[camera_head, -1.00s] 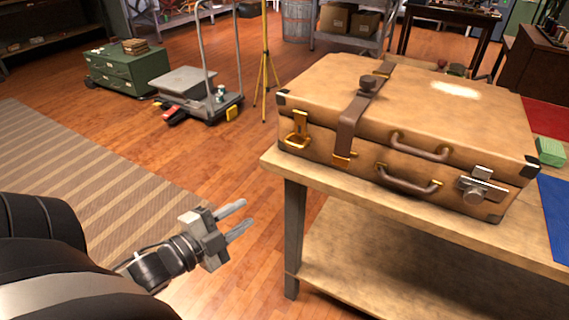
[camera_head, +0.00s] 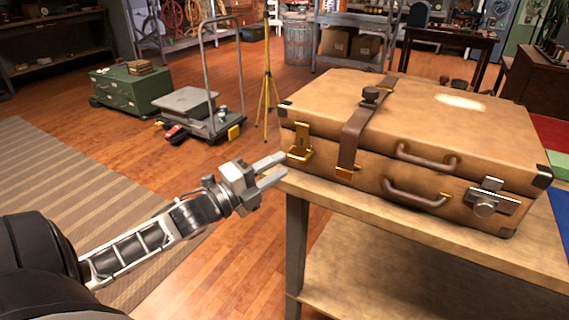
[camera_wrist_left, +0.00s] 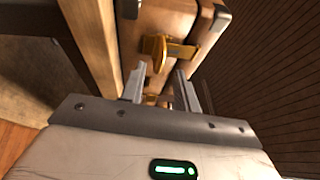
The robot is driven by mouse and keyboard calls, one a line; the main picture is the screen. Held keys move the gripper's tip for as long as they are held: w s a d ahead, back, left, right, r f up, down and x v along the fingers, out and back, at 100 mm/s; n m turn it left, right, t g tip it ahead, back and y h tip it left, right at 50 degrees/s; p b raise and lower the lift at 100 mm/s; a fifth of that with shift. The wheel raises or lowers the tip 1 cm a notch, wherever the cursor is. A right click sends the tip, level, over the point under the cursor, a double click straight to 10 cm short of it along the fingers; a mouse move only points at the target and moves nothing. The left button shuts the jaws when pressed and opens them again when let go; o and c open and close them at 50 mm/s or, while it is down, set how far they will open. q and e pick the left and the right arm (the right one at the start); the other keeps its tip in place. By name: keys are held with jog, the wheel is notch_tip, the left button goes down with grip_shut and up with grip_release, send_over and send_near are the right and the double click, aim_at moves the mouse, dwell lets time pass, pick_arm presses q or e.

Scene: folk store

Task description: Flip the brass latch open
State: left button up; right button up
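A tan suitcase (camera_head: 420,125) lies on a wooden table. Its brass latch (camera_head: 301,145) is on the front face near the left corner. The latch also shows in the left wrist view (camera_wrist_left: 165,50), just beyond the fingertips. My left gripper (camera_head: 279,169) is open, its two fingers pointing at the latch from the left; it also shows in the left wrist view (camera_wrist_left: 158,88). I see a gap between the fingers, with nothing clearly held. Whether a fingertip touches the latch I cannot tell. My right gripper is not in view.
A brown strap (camera_head: 352,140) crosses the suitcase right of the latch, and a silver latch (camera_head: 488,198) is at the front right. The wooden table's (camera_head: 330,205) front edge runs just below the gripper. Open floor lies left of the table.

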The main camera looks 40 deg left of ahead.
aim_at(299, 143)
pick_arm(q)
jog(key=shift+x, duration=1.4)
